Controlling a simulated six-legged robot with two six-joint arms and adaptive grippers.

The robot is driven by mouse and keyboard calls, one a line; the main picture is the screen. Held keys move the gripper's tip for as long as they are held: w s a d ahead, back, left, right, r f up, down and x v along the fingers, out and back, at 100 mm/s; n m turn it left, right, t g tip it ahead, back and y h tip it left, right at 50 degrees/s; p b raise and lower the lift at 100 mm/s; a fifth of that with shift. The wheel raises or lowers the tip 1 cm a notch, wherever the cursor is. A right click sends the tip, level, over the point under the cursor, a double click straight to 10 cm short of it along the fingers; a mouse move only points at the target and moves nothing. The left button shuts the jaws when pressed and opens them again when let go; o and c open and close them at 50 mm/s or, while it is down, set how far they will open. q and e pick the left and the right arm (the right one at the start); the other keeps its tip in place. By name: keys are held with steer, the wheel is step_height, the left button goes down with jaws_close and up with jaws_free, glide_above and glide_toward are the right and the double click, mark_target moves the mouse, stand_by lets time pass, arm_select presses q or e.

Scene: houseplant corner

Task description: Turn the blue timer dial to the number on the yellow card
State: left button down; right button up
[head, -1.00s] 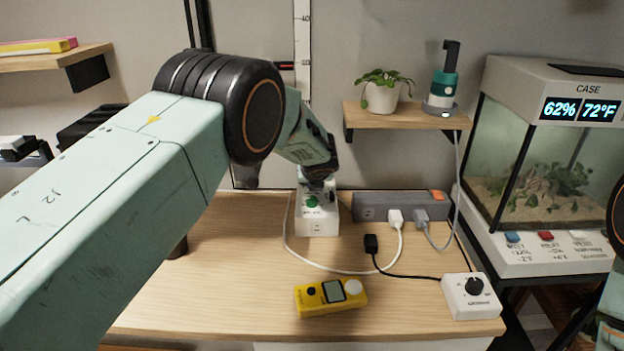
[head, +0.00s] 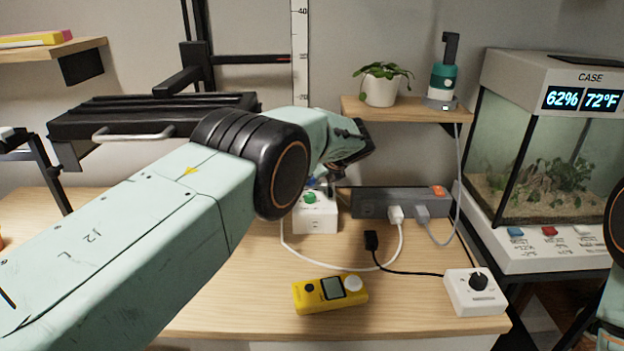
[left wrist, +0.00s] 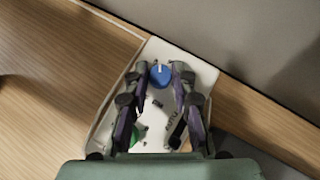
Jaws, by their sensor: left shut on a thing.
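The timer is a white box (head: 316,220) at the back of the wooden table, with a green button (head: 310,197) on its top. In the left wrist view its blue dial (left wrist: 160,78) has a white pointer line and sits at the far end of the white top face (left wrist: 158,103). My left gripper (left wrist: 159,70) is shut on the blue dial, one finger on each side. In the head view my arm and wrist hide most of the dial. The dial's markings are too small to read. I see no yellow card with a number. My right gripper is out of view.
A grey power strip (head: 385,203) with plugs stands right of the timer. A white cord, a yellow meter (head: 331,293) and a white box with a black knob (head: 474,293) lie nearer. A glass case (head: 535,150) stands at right.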

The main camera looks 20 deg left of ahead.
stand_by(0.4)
arm_select(q)
steer(key=c, duration=1.1)
jaws_free()
steer(key=shift+v, duration=3.75)
